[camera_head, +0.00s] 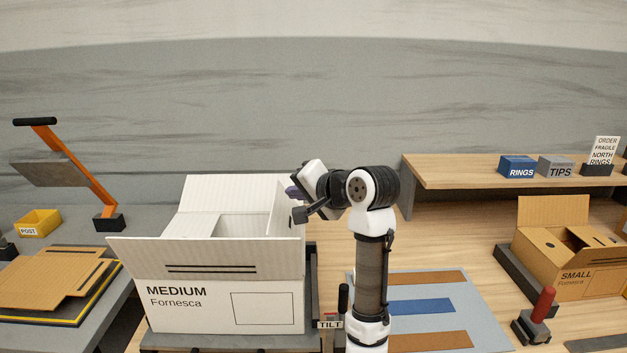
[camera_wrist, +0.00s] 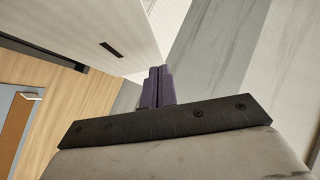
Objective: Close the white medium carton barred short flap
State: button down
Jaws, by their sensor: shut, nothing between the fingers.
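The white medium carton (camera_head: 225,306) stands at left centre, open at the top. Its front flap (camera_head: 205,258), marked with two dark bars, leans outward. Its back flap (camera_head: 235,190) stands up. A right short flap (camera_head: 284,221) stands roughly upright; a pale panel (camera_head: 195,226) lies across the left part of the opening. My gripper (camera_head: 293,192) is shut and empty, with purple fingers at the upper edge of the right short flap. In the wrist view the fingertips (camera_wrist: 158,72) are beside a white panel with one dark bar (camera_wrist: 110,49); contact cannot be told.
A TILT sign (camera_head: 330,324) and black lever stand right of the carton. A small brown carton (camera_head: 565,260) stands at far right, below a wooden shelf (camera_head: 450,172). Flat brown cardboard (camera_head: 50,282) lies at left. A striped mat (camera_head: 430,306) lies behind my arm.

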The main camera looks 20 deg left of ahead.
aim_at(278, 212)
jog(key=shift+s+a+f+p, duration=0.2)
jog(key=shift+a+f, duration=0.2)
jog(key=shift+a, duration=0.2)
jog(key=shift+s+a+f+p, duration=0.2)
jog(key=shift+a+f, duration=0.2)
jog(key=shift+a, duration=0.2)
jog(key=shift+s+a+f, duration=0.2)
jog(key=shift+a+f, duration=0.05)
jog(key=shift+a, duration=0.45)
jog(key=shift+d+r, duration=0.1)
jog(key=shift+d, duration=0.05)
jog(key=shift+w+d+r+p, duration=0.15)
jog(key=shift+w+d+p, duration=0.05)
jog(key=shift+d+p, duration=0.45)
jog(key=shift+w+r, duration=0.1)
